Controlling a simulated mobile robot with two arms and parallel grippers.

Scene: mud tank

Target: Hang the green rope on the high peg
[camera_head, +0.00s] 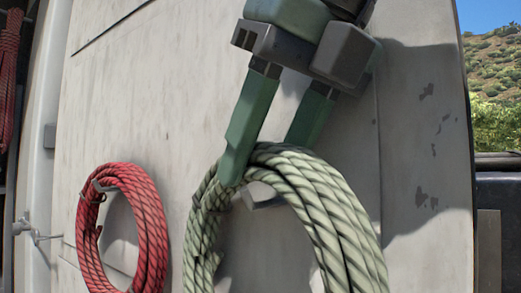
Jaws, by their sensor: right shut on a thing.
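The green rope (345,225) is a pale green coil with dark flecks, hanging upright in front of the grey panel; its bottom is cut off by the frame. My right gripper (266,158) comes down from above and is shut on the green rope at the top of its loop. One finger is in front of the coil and the other finger's tip is hidden behind it. A grey peg (267,201) shows just under the top of the coil, inside the loop. I cannot tell whether the rope rests on it or whether it is the high peg. My left gripper is not in view.
A red rope coil (152,230) hangs on a smaller grey peg (104,186) to the left. Another red rope (8,70) is at the far left edge. The flat grey panel (150,100) is bare above the red coil. A hillside shows at right.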

